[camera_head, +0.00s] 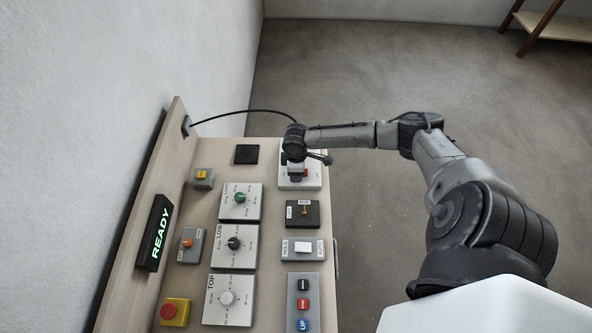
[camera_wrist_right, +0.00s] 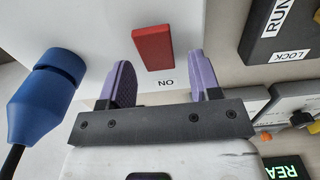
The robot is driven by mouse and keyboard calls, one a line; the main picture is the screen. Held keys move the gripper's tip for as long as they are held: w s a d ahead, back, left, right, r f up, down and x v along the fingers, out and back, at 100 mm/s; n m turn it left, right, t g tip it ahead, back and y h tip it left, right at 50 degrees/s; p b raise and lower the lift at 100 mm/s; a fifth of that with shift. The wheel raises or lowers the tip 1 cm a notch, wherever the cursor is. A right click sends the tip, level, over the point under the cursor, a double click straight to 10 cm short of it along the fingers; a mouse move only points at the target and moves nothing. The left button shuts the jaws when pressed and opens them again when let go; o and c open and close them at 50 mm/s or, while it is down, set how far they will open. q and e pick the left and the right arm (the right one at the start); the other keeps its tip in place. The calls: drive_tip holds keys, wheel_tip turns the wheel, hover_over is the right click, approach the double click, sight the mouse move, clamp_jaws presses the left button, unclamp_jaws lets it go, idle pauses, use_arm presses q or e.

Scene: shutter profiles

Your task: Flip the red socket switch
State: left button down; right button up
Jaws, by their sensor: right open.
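The white socket box (camera_head: 314,182) stands at the far right of the panel in the head view, largely covered by my right arm. My right gripper (camera_wrist_right: 160,85) has two purple fingers spread apart, with nothing between them. The switch lies ahead of the gap between the fingertips; I cannot tell whether they touch the box. In the head view the right gripper (camera_head: 298,174) is over the socket box. My left gripper is not in view.
A blue plug (camera_wrist_right: 46,95) with a black cable is in the box beside the switch. A dark RUN/LOCK block (camera_head: 302,214) is next to the box. Several dials, a HOLD/AUTO switch (camera_head: 303,248), a READY display (camera_head: 156,233) and a red button (camera_head: 175,311) fill the panel.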

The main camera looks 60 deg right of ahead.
drive_tip(key=shift+f, duration=0.2)
drive_tip(key=shift+c, duration=0.2)
drive_tip(key=c, duration=0.9)
drive_tip(key=shift+s+d+r+p, duration=0.15)
drive_tip(key=shift+r+p, duration=0.1)
drive_tip(key=shift+p, duration=0.3)
drive_tip(key=shift+s+r+t+y+p, duration=0.15)
drive_tip(key=shift+t+y+p, duration=0.35)
drive_tip(key=shift+t+p, duration=0.8)
drive_tip(key=shift+t, duration=0.1)
drive_tip(key=shift+t+y, duration=0.5)
